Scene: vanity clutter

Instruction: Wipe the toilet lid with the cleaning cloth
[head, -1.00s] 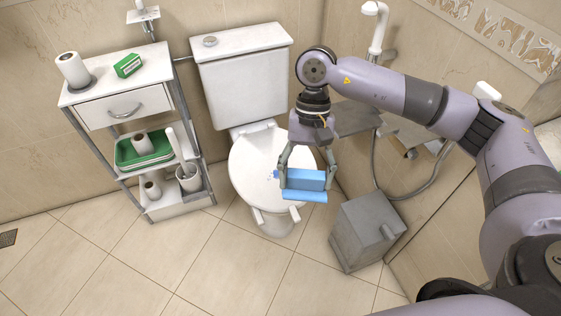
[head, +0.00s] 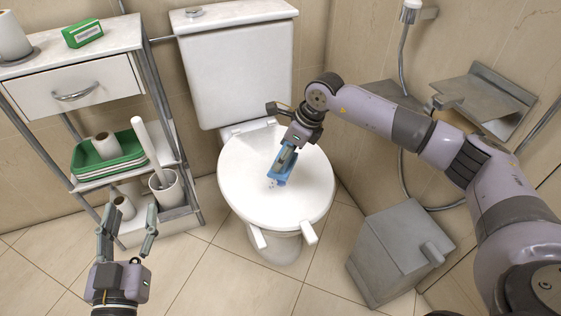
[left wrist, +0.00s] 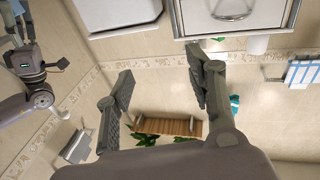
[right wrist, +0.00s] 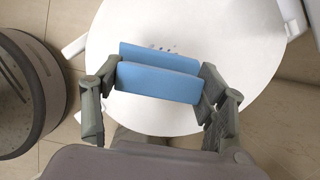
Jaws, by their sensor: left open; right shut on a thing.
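The white toilet lid (head: 300,200) is closed, in the middle of the head view. A few small dark specks (right wrist: 165,48) lie on the lid beside the cloth in the right wrist view. My right gripper (head: 286,158) is shut on the folded blue cleaning cloth (head: 281,172); it shows wide between the fingers in the right wrist view (right wrist: 158,82). The cloth is over the lid's middle; I cannot tell whether it touches. My left gripper (head: 127,225) is open and empty, at lower left in front of the shelf. Its fingers also show in the left wrist view (left wrist: 163,88).
A shelf unit (head: 100,40) with rolls, a green box (head: 83,34), a green tray (head: 110,163) and a toilet brush holder (head: 165,190) stands left of the toilet. A grey bin (head: 390,245) stands to its right. Tiled floor in front is clear.

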